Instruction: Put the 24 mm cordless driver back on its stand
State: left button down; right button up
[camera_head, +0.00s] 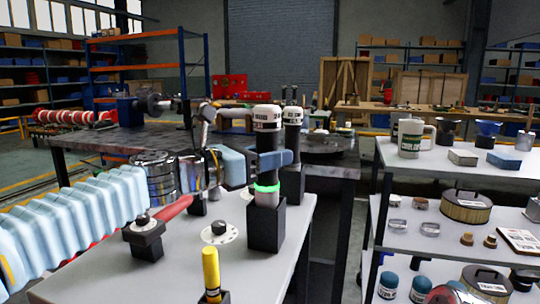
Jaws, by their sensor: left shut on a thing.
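The cordless driver (267,142) is upright, with a black body, a white cap with a label band, and a lit green ring near its lower end. The label is too small to read surely. My left gripper (264,160) is shut on its body, with blue jaws at its sides. The silver lower end of the driver is at the mouth of a black square stand (265,229) on the grey bench top. How deep it sits in the stand I cannot tell.
A similar second driver (292,133) stands in a black holder (292,186) just behind. A red-handled tool (176,209), a white disc with a black knob (220,233) and a yellow-handled tool (211,268) are nearby. A shelf cart (445,170) stands at right.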

pick_arm(q)
jog(key=shift+f+b, duration=0.95)
jog(key=shift+f, duration=0.05)
dwell(0.3)
jog(key=c, duration=0.8)
grip_release()
jog(key=shift+r, duration=0.1)
jog(key=o, duration=0.3)
jog(key=shift+o, duration=0.2)
jog(key=shift+s+a, duration=0.1)
jog(key=shift+a, duration=0.1)
jog(key=v, duration=1.3)
jog(key=shift+a, duration=0.2)
jog(key=shift+s, duration=0.15)
